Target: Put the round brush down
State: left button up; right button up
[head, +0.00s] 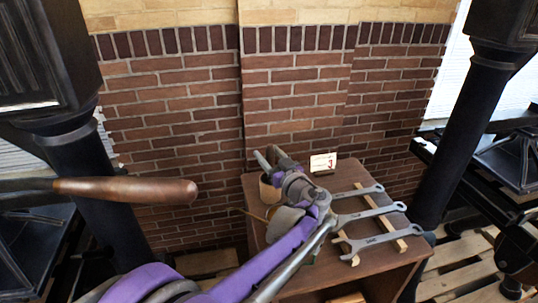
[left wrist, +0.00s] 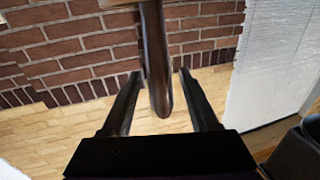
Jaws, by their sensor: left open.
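My left arm reaches from the bottom of the head view to the small brown table, and my left gripper (head: 274,165) is at the table's back left. In the left wrist view my left gripper (left wrist: 160,76) is open. A dark brown, rounded rod-like thing (left wrist: 157,60) shows between its fingers, with a gap on both sides. It may be the brush's handle, but I cannot tell. I cannot make out brush bristles. My right gripper is not in view.
The brown table (head: 350,179) carries several grey wrenches (head: 372,214) on wooden strips and a small white card (head: 323,162). A brick wall (head: 190,120) rises behind. Black presses stand left and right; a brown wooden lever handle (head: 130,189) juts in from the left.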

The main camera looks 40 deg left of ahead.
pick_arm(q)
jog(key=shift+r, duration=0.1)
jog(key=shift+s+d+r, duration=0.1)
jog(key=shift+d, duration=0.05)
jog(key=v, duration=1.1)
jog(key=shift+s+d+b, duration=0.2)
jog(key=shift+d+b, duration=0.1)
